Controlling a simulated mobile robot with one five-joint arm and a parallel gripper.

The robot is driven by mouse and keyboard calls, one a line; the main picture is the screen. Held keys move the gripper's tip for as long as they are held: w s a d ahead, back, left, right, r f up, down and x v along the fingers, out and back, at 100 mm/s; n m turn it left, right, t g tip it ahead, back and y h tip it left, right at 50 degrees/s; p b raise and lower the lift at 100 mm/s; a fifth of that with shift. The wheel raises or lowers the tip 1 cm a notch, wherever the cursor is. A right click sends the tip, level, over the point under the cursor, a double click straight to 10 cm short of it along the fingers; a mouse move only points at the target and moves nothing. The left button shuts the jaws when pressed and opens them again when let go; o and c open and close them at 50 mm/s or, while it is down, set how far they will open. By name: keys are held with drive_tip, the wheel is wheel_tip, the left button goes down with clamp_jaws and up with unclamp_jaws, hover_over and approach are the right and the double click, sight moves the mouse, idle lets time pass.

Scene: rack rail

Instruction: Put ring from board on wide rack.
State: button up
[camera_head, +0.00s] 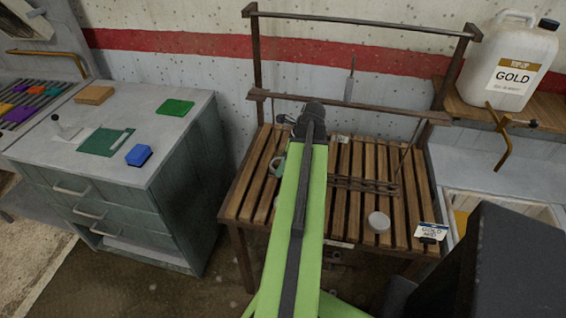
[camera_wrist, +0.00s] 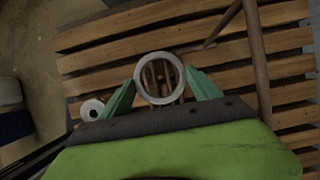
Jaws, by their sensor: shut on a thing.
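My gripper (camera_wrist: 161,86) is shut on a pale grey ring (camera_wrist: 160,101). In the wrist view the ring sits between the two teal fingers, with wooden slats showing through its hole. In the head view my green arm reaches over the slatted wooden stand (camera_head: 254,197), and the gripper is at its left part, mostly hidden behind the arm; the ring cannot be made out there. Dark uprights carry an upper rail (camera_head: 360,22) and a lower rail (camera_head: 400,112) above the stand. Which part is the wide rack or the board I cannot tell for certain.
A white piece with a dark centre (camera_wrist: 92,109) shows in the wrist view. A grey cabinet (camera_head: 150,185) stands left; a GOLD jug (camera_head: 507,65) stands on a right shelf.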

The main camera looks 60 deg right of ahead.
drive_tip(key=shift+f+b, duration=0.65)
drive_tip(key=shift+f, duration=0.15)
drive_tip(key=o, duration=1.5)
drive_tip(key=shift+r, duration=0.1)
drive_tip(key=p+v, duration=0.7)
drive_tip(key=shift+r, duration=0.45)
drive_tip(key=shift+s+d, duration=0.1)
drive_tip(key=shift+s, duration=0.2)
